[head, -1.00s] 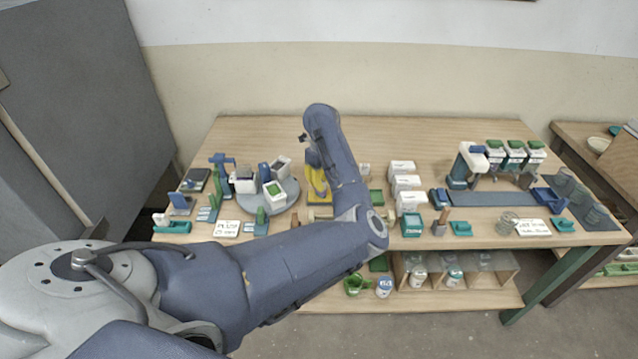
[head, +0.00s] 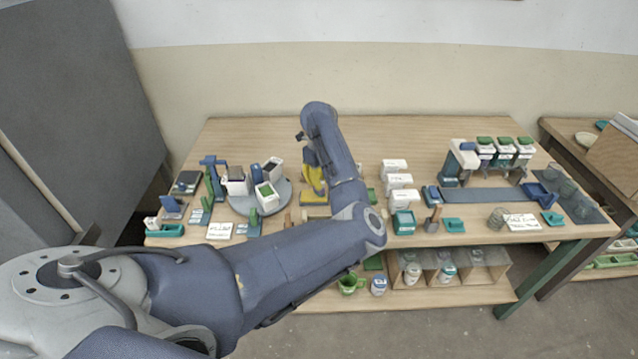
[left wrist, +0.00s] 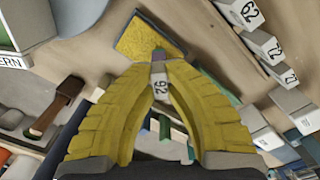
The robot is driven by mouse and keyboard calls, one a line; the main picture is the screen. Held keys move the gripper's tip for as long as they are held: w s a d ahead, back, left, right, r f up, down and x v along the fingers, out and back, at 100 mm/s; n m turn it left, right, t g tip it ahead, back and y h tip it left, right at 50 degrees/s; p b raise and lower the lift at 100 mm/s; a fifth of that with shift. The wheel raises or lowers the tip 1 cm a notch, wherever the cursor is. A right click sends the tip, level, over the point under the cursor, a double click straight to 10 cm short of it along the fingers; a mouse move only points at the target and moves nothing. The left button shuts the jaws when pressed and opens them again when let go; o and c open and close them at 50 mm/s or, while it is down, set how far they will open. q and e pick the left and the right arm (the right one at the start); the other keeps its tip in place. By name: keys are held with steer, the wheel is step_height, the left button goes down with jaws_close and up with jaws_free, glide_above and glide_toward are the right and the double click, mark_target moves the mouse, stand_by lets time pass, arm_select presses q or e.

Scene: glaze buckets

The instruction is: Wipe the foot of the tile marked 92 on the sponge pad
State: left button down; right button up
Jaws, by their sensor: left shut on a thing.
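My left gripper (left wrist: 158,68) has yellow fingers, closed on a small pale tile (left wrist: 159,88) marked 92 in the left wrist view. The tile's far end is purplish and overlaps the near edge of the yellow sponge pad (left wrist: 155,42). I cannot tell whether it touches the pad. In the head view the left gripper (head: 316,186) points down over the yellow pad (head: 312,199), left of the white blocks, and my forearm partly covers this spot. The tile cannot be made out there. My right gripper is in neither current view.
A round grey turntable (head: 240,207) with containers stands to the left. A brown-handled tool (left wrist: 57,105) lies nearby. The table's back strip is clear.

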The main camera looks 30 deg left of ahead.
arm_select(q)
steer(key=shift+r, duration=2.75)
